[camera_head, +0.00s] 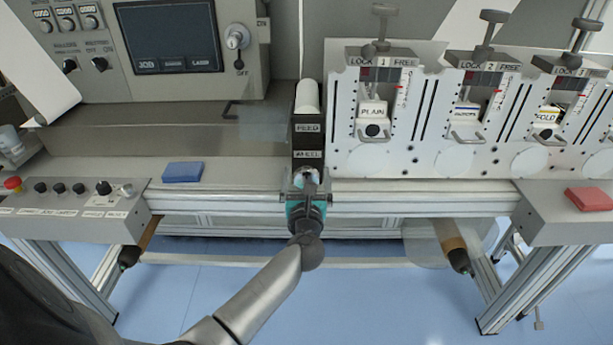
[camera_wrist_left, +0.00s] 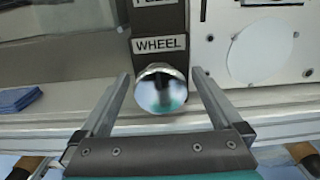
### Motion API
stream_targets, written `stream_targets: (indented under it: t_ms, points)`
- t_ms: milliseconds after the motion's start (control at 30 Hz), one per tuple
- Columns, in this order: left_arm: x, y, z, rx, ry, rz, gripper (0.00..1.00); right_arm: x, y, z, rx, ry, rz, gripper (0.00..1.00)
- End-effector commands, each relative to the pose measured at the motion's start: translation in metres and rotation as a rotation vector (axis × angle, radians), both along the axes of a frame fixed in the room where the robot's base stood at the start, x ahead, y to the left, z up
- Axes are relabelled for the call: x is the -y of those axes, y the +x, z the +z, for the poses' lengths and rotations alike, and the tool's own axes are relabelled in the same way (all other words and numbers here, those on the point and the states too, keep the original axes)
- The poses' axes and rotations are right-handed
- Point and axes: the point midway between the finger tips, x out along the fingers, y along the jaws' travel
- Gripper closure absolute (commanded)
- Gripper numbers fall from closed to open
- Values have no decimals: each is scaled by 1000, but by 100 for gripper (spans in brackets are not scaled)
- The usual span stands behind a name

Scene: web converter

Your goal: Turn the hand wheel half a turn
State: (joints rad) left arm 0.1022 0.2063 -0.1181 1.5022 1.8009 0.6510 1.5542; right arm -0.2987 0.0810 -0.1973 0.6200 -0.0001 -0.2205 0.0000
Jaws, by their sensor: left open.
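The hand wheel (camera_wrist_left: 161,90) is a small shiny round metal knob below a dark panel (camera_wrist_left: 159,45) labelled WHEEL in the left wrist view. My left gripper (camera_wrist_left: 160,82) is open, with one finger on each side of the knob and visible gaps between. In the head view my left gripper (camera_head: 307,178) is at the foot of the black FEED and WHEEL column (camera_head: 307,140), and it mostly hides the knob. I cannot tell whether the fingertips reach past the knob's face. My right gripper is not in view.
A control cabinet with a screen (camera_head: 171,36) stands at left. Plates with clamps and levers (camera_head: 470,110) stand at right. A blue pad (camera_head: 183,172) and a red pad (camera_head: 590,199) lie on the ledges. A metal rail (camera_head: 420,199) runs along the front.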

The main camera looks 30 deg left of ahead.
Motion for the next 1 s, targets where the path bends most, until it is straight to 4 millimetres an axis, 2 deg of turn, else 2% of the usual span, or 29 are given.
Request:
stream_targets:
  t_ms: [67, 167, 800, 1000]
  points:
    - [0, 0, 0, 0, 0, 0, 0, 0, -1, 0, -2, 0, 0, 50]
    - [0, 0, 0, -1, 1, 0, 10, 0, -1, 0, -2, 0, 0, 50]
    - [0, -1, 0, -1, 1, 0, 81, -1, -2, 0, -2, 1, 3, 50]
    - [1, 0, 0, -9, 13, 0, 81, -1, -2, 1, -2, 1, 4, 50]
